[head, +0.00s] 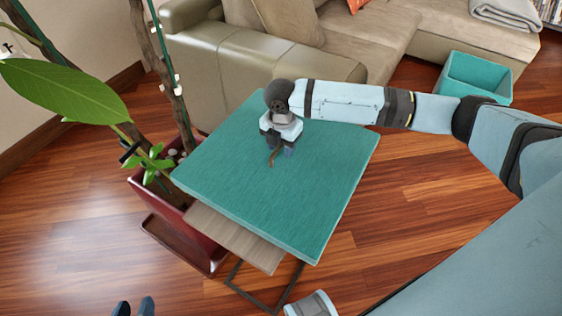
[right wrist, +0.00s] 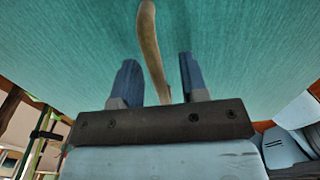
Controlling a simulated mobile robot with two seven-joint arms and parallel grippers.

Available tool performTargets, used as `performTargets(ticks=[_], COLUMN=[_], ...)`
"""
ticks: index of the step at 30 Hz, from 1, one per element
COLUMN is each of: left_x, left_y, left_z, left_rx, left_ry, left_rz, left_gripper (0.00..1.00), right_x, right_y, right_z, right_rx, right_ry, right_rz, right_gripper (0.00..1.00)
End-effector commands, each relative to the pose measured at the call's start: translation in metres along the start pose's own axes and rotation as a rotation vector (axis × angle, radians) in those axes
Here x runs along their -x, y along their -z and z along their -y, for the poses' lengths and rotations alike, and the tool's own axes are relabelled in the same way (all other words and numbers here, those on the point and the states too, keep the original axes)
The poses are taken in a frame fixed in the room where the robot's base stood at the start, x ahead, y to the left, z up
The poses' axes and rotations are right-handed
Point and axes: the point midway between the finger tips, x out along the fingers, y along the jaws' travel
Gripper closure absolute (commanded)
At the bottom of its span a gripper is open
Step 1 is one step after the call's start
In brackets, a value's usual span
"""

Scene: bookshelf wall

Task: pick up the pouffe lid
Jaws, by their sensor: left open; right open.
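The pouffe lid (head: 235,165) is a flat teal square panel lying on a small wooden side table. A short brown strap handle (head: 273,157) stands out from its top near the middle. My right gripper (head: 281,152) is over the lid, pointing down at the handle. In the right wrist view the handle (right wrist: 148,35) passes between the two open blue fingers. I cannot tell whether either finger touches it. The teal lid surface (right wrist: 240,60) fills most of that view. My left gripper (head: 134,307) is open at the bottom edge of the head view, away from the lid.
The side table (head: 238,238) has a wooden top and dark metal legs. A red planter (head: 168,210) with a leafy plant stands close on its left. A beige sofa (head: 230,75) stands behind. An open teal box (head: 470,80) stands back right. Floor at right is clear.

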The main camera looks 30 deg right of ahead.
Motion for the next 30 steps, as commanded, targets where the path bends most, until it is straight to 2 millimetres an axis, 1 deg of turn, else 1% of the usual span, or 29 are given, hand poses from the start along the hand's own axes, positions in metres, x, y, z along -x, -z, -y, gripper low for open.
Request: performTargets(ticks=[5,8,9,10,11,20,23,26,29,30], left_x=[0.0,0.0,0.0,0.0,0.0,0.0,0.001,0.002,0.003,0.004], left_y=[0.001,0.0,0.0,0.0,-0.001,-0.001,0.0,0.002,0.004,0.005], left_z=[0.0,0.0,0.0,0.0,0.0,0.0,0.001,0.001,0.001,0.002], left_rx=[-0.001,-0.002,-0.002,-0.002,-0.002,-0.003,-0.003,-0.005,-0.008,-0.01], left_ry=[-0.001,-0.001,0.0,0.0,0.0,0.001,0.001,0.003,0.006,0.008], left_rz=[0.0,0.001,0.001,0.002,0.002,0.005,0.005,0.007,0.011,0.013], left_gripper=[0.57,0.57,0.57,0.57,0.57,0.57,0.57,0.57,0.57,0.57], right_x=[0.001,0.001,0.001,0.001,0.001,0.003,0.008,0.019,0.036,0.045], right_y=[0.0,0.0,0.0,0.0,0.0,0.0,0.0,-0.001,-0.001,-0.001], right_z=[0.0,0.0,0.0,0.0,0.0,-0.001,-0.001,-0.001,-0.001,-0.002], right_rx=[0.0,0.0,0.0,0.0,0.0,0.0,-0.001,-0.001,-0.001,-0.001], right_ry=[-0.001,-0.001,-0.001,-0.001,0.0,-0.004,-0.004,-0.005,-0.006,-0.006], right_rz=[0.0,0.0,0.0,0.0,0.0,0.001,0.001,0.0,0.002,0.002], right_gripper=[0.6,0.8,0.9,0.96,1.0,1.0,1.0,1.0,1.0,1.0])
